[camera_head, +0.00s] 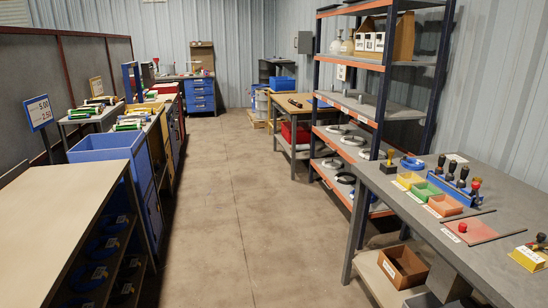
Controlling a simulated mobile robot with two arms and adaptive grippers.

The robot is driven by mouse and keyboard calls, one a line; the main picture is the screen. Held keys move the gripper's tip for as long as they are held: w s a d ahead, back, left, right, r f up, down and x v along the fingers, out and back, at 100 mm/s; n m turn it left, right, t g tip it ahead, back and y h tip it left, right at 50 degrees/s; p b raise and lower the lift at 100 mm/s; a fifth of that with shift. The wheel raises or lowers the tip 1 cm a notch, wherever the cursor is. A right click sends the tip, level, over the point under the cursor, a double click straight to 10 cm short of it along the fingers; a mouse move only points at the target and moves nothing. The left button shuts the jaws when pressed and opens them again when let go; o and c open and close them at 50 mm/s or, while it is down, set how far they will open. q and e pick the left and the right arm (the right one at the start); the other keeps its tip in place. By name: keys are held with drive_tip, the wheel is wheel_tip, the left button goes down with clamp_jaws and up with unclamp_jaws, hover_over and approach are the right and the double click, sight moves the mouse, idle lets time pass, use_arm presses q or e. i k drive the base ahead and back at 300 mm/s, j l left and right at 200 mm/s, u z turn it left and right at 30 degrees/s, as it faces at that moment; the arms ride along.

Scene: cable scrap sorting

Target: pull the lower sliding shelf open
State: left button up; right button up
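Neither of my grippers is in view. I cannot tell for certain which shelf is the lower sliding one. The tall rack (437,88) on the right has blue posts and several grey shelves with orange front edges. Its lower shelves hold white, grey and black cable coils (347,178).
A grey table (500,248) at the right holds stamps, colored trays (446,205) and a blue stand. An open brown box (402,267) sits on its undershelf. A blue bin (105,148) stands at the left. The concrete aisle (222,215) between is clear.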

sight(342, 191)
drive_tip(key=i, duration=1.15)
drive_tip(key=i+l+u, duration=0.1)
drive_tip(key=i, duration=1)
drive_tip(key=i+z, duration=0.25)
drive_tip(key=i, duration=1.7)
